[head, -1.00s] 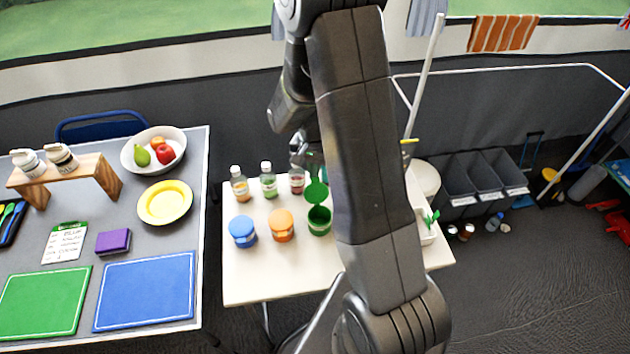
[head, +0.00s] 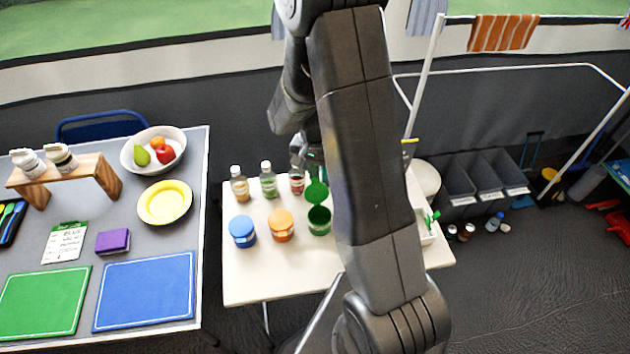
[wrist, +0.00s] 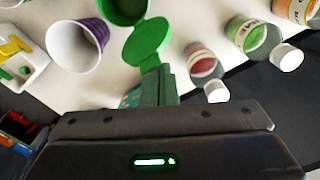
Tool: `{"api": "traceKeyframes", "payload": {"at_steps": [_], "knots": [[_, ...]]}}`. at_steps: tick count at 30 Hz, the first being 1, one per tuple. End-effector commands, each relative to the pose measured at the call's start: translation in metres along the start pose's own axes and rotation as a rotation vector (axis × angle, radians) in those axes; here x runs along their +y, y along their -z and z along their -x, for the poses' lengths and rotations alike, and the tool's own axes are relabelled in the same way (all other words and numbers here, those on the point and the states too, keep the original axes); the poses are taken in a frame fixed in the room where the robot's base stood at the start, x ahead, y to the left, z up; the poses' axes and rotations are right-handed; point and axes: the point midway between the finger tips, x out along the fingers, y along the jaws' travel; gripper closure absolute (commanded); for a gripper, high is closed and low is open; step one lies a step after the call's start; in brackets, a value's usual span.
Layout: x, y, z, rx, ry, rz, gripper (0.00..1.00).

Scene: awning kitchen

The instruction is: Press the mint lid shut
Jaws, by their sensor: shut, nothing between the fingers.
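The green mint jar (head: 319,222) stands on the small cream table, with its round green lid (head: 317,192) hinged open at the back. In the wrist view the lid (wrist: 148,42) lies tilted away from the jar's open mouth, with the jar (wrist: 125,8) at the top edge. My gripper (wrist: 157,72) is shut and empty, its fingertips close to the lid's outer edge. I cannot tell whether they touch it. In the head view my arm partly covers the gripper, which is just behind the lid.
A blue-lidded jar (head: 243,231) and an orange-lidded jar (head: 281,225) stand left of the mint jar. Several bottles, one green (head: 268,183), stand behind them. A purple cup (wrist: 78,46) and a white tray (wrist: 22,62) show in the wrist view. The table's front is clear.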

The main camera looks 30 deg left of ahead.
Motion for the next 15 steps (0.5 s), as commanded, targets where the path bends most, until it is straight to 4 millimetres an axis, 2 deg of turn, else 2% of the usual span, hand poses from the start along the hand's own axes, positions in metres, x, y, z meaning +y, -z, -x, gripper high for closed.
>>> {"api": "traceKeyframes", "payload": {"at_steps": [15], "knots": [[0.012, -0.021, 0.000, 0.000, 0.000, 0.001, 1.00]]}}
